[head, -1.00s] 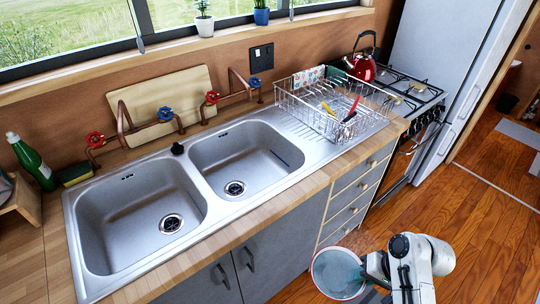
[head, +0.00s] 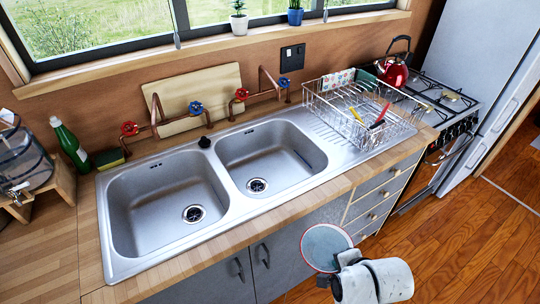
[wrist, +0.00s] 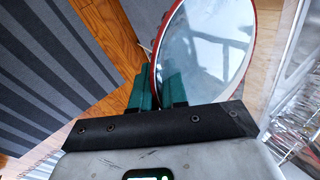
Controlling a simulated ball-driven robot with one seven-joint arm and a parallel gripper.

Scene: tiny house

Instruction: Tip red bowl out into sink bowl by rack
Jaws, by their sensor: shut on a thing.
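The red bowl (head: 325,248) has a red rim and a pale inside. I cannot make out any contents. The sink bowl by the rack (head: 268,150) is the right-hand steel basin, empty but for its drain. The bowl is apart from it, beyond the counter's front edge.
The left basin (head: 165,205) is empty. A wire dish rack (head: 345,105) with utensils stands right of the sink. Taps with red and blue handles (head: 195,107) rise behind. A green bottle (head: 70,145) is at left, a red kettle (head: 391,72) on the stove. Wooden floor is clear at right.

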